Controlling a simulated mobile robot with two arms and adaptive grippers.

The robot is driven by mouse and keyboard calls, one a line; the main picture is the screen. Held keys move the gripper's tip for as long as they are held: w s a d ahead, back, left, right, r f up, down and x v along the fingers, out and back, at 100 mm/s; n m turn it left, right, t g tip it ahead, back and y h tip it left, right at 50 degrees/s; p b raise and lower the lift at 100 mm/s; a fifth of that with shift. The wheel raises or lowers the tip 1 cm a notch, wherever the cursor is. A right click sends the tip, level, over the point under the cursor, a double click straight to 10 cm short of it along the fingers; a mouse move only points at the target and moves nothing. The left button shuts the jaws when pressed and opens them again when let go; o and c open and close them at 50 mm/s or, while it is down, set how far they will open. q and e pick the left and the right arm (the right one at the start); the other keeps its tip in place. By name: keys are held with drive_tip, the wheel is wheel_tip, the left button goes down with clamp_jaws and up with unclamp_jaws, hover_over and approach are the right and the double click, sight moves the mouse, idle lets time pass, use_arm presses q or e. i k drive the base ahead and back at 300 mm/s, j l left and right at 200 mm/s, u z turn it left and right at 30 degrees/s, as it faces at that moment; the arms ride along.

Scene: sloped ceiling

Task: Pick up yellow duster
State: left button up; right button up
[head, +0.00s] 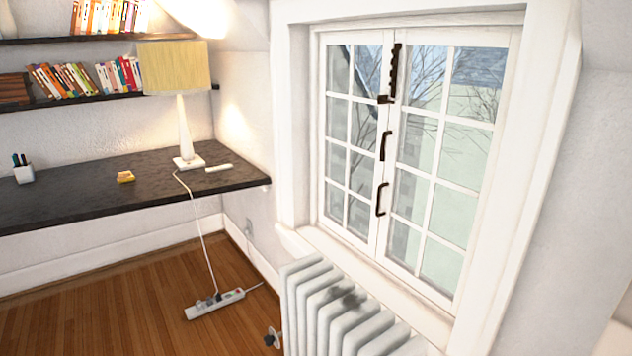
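A small yellow block-like item (125,176), which looks like the yellow duster, lies on the dark desk (75,208) in the head view. It sits left of the lamp, apart from the other things on the desk, and has a reddish patch on it. It is too small to make out in detail. Neither of my grippers shows in this view.
A lit lamp (182,75) and a white pen cup (23,173) stand on the desk. Its cord runs to a power strip (214,304) on the wooden floor (110,305). A white radiator (325,310) stands below the closed window (410,150). Bookshelves hang above the desk.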

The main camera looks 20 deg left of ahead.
sight(125, 176)
drive_tip(key=i+j+u, duration=0.25)
drive_tip(key=i+j, duration=0.15)
drive_tip(key=j, duration=0.4)
drive_tip(key=i+j+u, duration=0.2)
drive_tip(key=i+j, duration=0.3)
drive_tip(key=j, duration=0.2)
drive_tip(key=i+j+u, duration=0.25)
drive_tip(key=i+j, duration=0.25)
drive_tip(key=j, duration=0.15)
